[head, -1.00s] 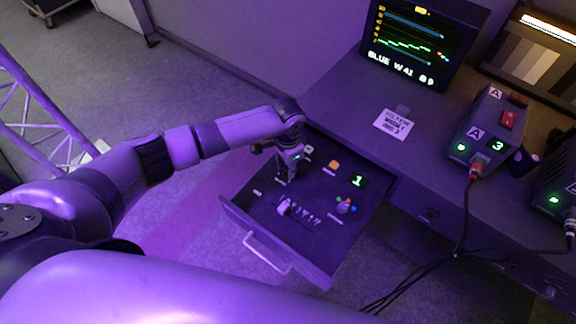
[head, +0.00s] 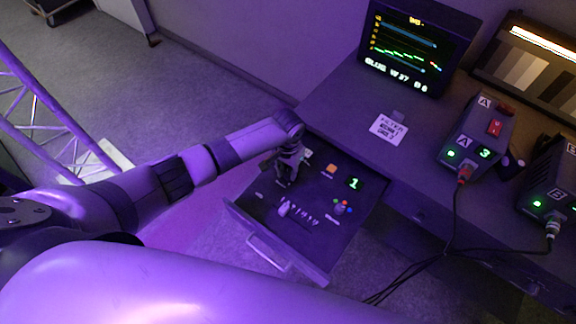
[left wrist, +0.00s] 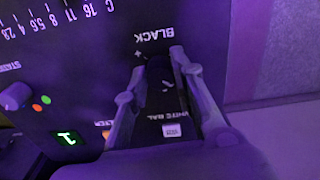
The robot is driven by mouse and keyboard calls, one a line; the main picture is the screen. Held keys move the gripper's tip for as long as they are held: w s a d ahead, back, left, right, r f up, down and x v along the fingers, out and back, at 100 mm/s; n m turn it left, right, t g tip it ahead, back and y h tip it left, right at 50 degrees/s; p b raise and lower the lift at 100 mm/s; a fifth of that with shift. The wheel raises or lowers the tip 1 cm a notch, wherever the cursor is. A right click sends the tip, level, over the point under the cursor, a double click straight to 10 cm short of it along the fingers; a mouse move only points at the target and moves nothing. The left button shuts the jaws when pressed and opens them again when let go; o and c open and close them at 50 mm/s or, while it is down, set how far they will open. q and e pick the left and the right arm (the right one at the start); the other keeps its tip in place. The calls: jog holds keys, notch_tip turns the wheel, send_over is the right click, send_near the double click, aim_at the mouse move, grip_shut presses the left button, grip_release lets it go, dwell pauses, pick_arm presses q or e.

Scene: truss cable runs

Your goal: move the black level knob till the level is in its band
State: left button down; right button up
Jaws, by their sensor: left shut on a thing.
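The open control drawer (head: 330,240) holds the black level knob. My left gripper (head: 284,182) is over the drawer's far left part. In the left wrist view, my left gripper (left wrist: 160,68) is shut at the dark knob (left wrist: 158,76), just below the printed word BLACK. The knob is dark and mostly hidden between the fingers. The monitor (head: 415,48) shows a green stepped trace between two blue lines, and text that seems to read BLUE W 37 B 6. My right gripper is not in view.
An orange button (head: 331,169), a green "1" display (head: 354,184) and several small controls share the drawer panel. Boxes marked A (head: 478,130) and B (head: 552,188) stand on the desk with cables hanging down. A white card (head: 388,130) lies before the monitor.

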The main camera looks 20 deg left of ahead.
aim_at(288, 172)
pick_arm(q)
jog(key=shift+r+n+p, duration=0.1)
jog(key=shift+n+p, duration=0.4)
jog(key=shift+n, duration=0.3)
jog(key=c, duration=1.3)
grip_release()
jog(key=shift+c, duration=0.2)
notch_tip(288, 172, up, 12)
